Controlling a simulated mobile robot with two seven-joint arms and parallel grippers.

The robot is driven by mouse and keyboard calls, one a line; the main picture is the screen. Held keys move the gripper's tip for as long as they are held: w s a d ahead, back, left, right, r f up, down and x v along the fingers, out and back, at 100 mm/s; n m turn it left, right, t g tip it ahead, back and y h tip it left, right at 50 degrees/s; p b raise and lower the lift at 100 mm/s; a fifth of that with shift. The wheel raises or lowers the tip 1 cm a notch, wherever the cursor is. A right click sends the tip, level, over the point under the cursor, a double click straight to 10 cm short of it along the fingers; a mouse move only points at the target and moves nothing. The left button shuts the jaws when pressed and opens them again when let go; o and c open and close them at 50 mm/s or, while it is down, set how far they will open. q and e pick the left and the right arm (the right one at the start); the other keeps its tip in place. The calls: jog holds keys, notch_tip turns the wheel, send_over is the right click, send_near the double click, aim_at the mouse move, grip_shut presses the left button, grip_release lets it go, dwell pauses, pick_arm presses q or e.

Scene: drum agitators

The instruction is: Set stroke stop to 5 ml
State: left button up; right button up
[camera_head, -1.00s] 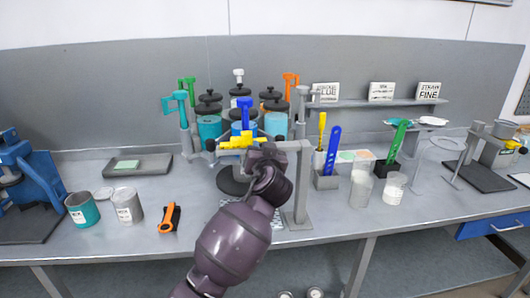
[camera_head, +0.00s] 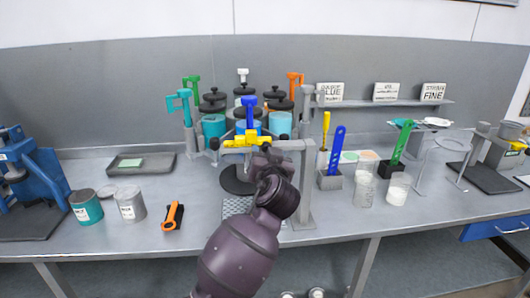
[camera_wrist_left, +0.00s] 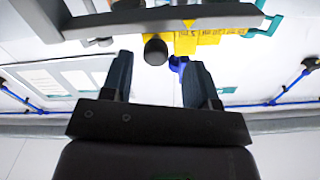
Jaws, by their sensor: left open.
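The yellow stroke stop part (camera_head: 246,141) sits on the dispenser at the middle of the bench, below a blue dispenser head (camera_head: 249,103). In the left wrist view the yellow part (camera_wrist_left: 208,42) carries small dark marks that I cannot read, with a black round knob (camera_wrist_left: 155,50) beside it and a blue piece below. My left gripper (camera_head: 264,160) is just in front of and below the yellow part; my wrist hides part of it. In the left wrist view its two fingers (camera_wrist_left: 160,82) are apart with nothing held between them, and the knob lies just beyond the tips. My right gripper is not in view.
A grey upright stand (camera_head: 305,185) rises close to the right of my wrist. Several canisters (camera_head: 214,124) and coloured dispenser heads stand behind.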

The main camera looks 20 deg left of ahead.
pick_arm(q)
jog(key=v, duration=0.7)
jog(key=shift+b, duration=0.45)
jog(key=shift+r, duration=0.1)
jog(key=w+d+f+m+t+h, duration=0.25)
jog(key=d+m+h, duration=0.2)
jog(key=h, duration=0.25)
jog(key=s+a+f+m+g+h, duration=0.1)
jog(key=s+f, duration=0.1)
jog(key=f, duration=0.4)
jog(key=s+a+f+m+h, duration=0.1)
jog(key=s+a+f+h, duration=0.15)
jog(key=f, duration=0.35)
jog(key=s+a+f+n+g+y, duration=0.1)
jog(key=s+a+f, duration=0.3)
jog(key=s+f, duration=0.7)
jog(key=s+a+f+n+g+y, duration=0.1)
jog(key=s+a+f+g, duration=0.3)
jog(key=s+f, duration=0.7)
jog(key=shift+s+a+f+n, duration=0.25)
jog(key=shift+s+n, duration=0.1)
jog(key=shift+s, duration=0.55)
jog(key=shift+g, duration=0.25)
